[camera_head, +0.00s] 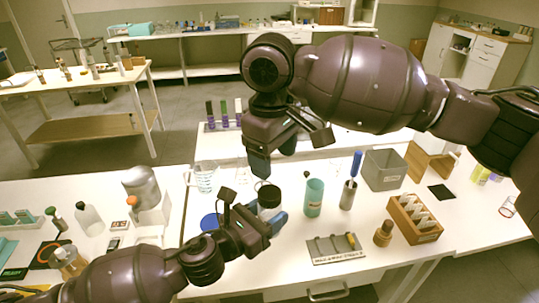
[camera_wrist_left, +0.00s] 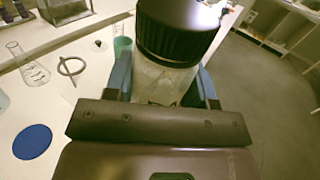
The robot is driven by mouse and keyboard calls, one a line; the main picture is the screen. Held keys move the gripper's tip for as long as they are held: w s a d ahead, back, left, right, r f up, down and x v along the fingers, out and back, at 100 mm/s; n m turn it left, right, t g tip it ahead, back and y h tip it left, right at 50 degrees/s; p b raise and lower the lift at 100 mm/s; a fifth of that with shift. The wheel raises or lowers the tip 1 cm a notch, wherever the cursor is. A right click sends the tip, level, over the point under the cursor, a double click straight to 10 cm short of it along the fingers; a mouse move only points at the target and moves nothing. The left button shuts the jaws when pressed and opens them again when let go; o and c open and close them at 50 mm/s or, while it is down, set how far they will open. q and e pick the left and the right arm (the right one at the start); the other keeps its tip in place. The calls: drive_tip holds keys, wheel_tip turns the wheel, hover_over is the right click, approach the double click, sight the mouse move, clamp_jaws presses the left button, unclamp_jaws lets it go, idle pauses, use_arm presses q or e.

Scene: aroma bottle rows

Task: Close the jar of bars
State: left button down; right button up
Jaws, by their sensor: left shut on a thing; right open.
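The jar (camera_head: 268,200) has a clear body and a black ribbed lid. It stands upright near the middle of the white table in the head view. My left gripper (camera_head: 268,214) is shut around its lower body, with blue fingers on both sides. In the left wrist view the lid (camera_wrist_left: 178,32) sits on top of the clear jar body (camera_wrist_left: 160,80); I cannot tell how tightly. The jar's contents are not clear. My right gripper (camera_head: 276,158) is open and empty, pointing down above the jar and apart from it.
A blue disc (camera_head: 210,222) lies left of the jar. A teal cup (camera_head: 314,198), a metal cup with a blue-handled tool (camera_head: 348,195), a grey bin (camera_head: 384,170) and a wooden rack (camera_head: 415,219) stand to the right. A grey tray (camera_head: 325,250) lies in front.

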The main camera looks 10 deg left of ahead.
sight(269, 192)
drive_tip(key=n, duration=0.4)
drive_tip(key=shift+s+a+n, duration=0.15)
drive_tip(key=shift+a+n, duration=0.05)
drive_tip(key=shift+n, duration=0.1)
drive_tip(key=n, duration=0.4)
drive_tip(key=shift+a+n+y, duration=0.15)
drive_tip(key=shift+n+y, duration=0.15)
drive_tip(key=shift+f, duration=0.15)
drive_tip(key=shift+f, duration=3.9)
drive_tip(key=shift+c, duration=0.5)
drive_tip(key=c, duration=0.8)
drive_tip(key=m, duration=0.5)
drive_tip(key=shift+c, duration=0.2)
drive_tip(key=o, duration=1.1)
